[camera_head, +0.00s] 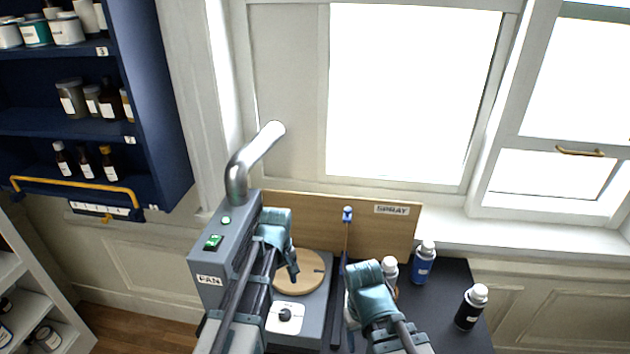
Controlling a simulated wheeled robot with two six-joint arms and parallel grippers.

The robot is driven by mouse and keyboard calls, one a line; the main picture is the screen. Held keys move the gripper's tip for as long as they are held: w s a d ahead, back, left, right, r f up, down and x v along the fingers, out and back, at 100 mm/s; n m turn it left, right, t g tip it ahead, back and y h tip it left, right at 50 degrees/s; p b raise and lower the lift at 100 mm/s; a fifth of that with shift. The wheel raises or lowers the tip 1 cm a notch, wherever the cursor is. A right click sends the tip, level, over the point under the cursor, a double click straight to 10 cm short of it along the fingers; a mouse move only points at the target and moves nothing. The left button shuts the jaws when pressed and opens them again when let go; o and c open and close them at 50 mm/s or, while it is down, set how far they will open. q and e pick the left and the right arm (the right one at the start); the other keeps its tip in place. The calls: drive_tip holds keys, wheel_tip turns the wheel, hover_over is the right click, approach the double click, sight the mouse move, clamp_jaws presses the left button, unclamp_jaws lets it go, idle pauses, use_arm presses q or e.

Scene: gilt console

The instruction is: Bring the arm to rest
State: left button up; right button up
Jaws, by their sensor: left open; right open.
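My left gripper (292,270) is over the left part of the bench, beside the grey box labelled FAN and above the edge of a round wooden disc (308,274). Its jaws are open and I see nothing in them. My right gripper (354,298) is over the middle of the dark bench top, close to a white-capped bottle (390,272) that it partly hides. It is open; its fingertips are mostly hidden behind its own teal body.
The FAN box (208,262) with a metal pipe (248,160) stands left. A wooden SPRAY board (400,230) closes the back. A blue bottle (423,263) and black bottle (470,307) stand right. A blue-handled upright rod (347,222) is central. Dark bench top (440,290) is bare between bottles.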

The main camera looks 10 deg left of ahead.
use_arm(q)
drive_tip(key=s+d+f+m+b, duration=0.5)
drive_tip(key=s+m, duration=0.1)
drive_tip(key=s, duration=0.1)
drive_tip(key=s+d+f+m+y+b, duration=0.1)
drive_tip(key=s+d+f+m+b, duration=0.4)
drive_tip(key=s+m, duration=0.1)
drive_tip(key=shift+s+d+f+m, duration=0.2)
drive_tip(key=shift+s+d+m, duration=0.1)
drive_tip(key=shift+s, duration=0.55)
